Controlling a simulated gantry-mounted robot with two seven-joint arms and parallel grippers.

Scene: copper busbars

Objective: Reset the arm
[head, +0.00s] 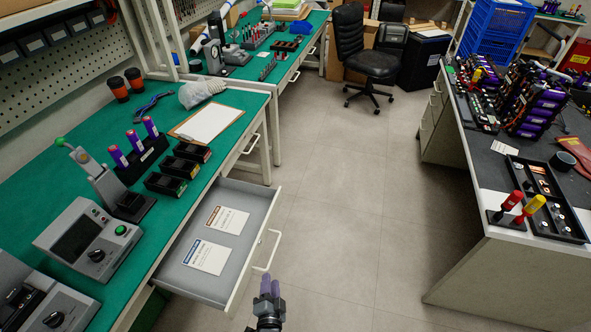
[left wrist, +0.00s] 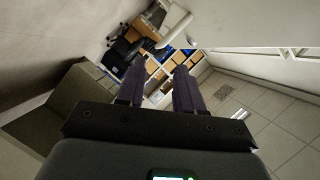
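My left gripper (head: 270,287) is low in the head view, over the floor just right of the open drawer's handle. In the left wrist view its two dark purple fingers (left wrist: 160,72) stand apart with nothing between them, so it is open and empty. It touches nothing that I can see. My right gripper and arm are not in view.
A drawer (head: 262,243) stands pulled out from the green bench (head: 232,100), with two printed cards inside. A grey-topped bench (head: 487,150) with battery packs and red and yellow-handled tools is on the right. The floor (head: 345,200) between is clear up to a black chair (head: 365,60).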

